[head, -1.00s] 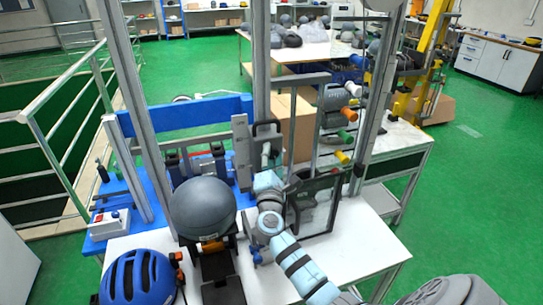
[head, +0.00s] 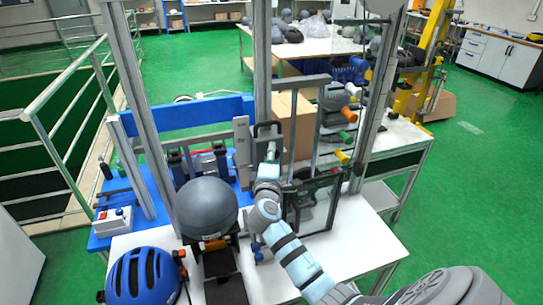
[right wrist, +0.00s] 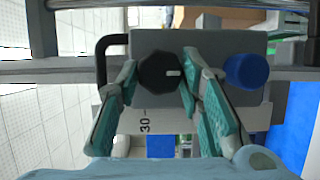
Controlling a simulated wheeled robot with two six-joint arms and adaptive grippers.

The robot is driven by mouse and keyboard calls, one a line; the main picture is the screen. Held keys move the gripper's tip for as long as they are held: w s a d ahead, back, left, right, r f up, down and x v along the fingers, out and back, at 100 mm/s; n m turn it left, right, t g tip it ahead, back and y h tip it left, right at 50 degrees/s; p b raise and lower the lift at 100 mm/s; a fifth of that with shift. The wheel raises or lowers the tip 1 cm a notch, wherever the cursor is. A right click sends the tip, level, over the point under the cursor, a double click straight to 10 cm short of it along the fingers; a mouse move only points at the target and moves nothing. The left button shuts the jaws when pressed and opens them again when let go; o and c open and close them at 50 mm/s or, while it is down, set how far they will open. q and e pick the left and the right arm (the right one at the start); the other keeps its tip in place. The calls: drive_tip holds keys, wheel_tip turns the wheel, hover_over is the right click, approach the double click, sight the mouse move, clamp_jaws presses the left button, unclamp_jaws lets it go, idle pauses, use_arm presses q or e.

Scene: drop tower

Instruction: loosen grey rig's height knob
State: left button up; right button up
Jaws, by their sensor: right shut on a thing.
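In the right wrist view my right gripper (right wrist: 159,78) has its two teal-padded fingers on either side of a black round knob (right wrist: 160,70) with a short white mark, and is shut on it. The knob sits on a grey block (right wrist: 215,42) of the grey rig. A blue knob (right wrist: 246,71) is just right of the right finger, apart from it. A white scale (right wrist: 147,124) reading 30 lies below the block. In the head view my right gripper (head: 270,165) reaches the rig's upright (head: 242,150); its fingertips and the black knob are hard to make out there.
A black handle (head: 268,128) stands by the rig's upright. A grey ball-like headform (head: 207,207) and a blue helmet (head: 143,277) are left of my right arm. A dark-framed clear panel (head: 313,203) stands close on its right. The white table (head: 375,245) is bare at the right.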

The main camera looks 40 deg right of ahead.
drive_tip(key=shift+r, duration=0.15)
drive_tip(key=o, duration=1.2)
drive_tip(key=shift+c, duration=0.2)
drive_tip(key=shift+s, duration=0.1)
drive_tip(key=v, duration=1.2)
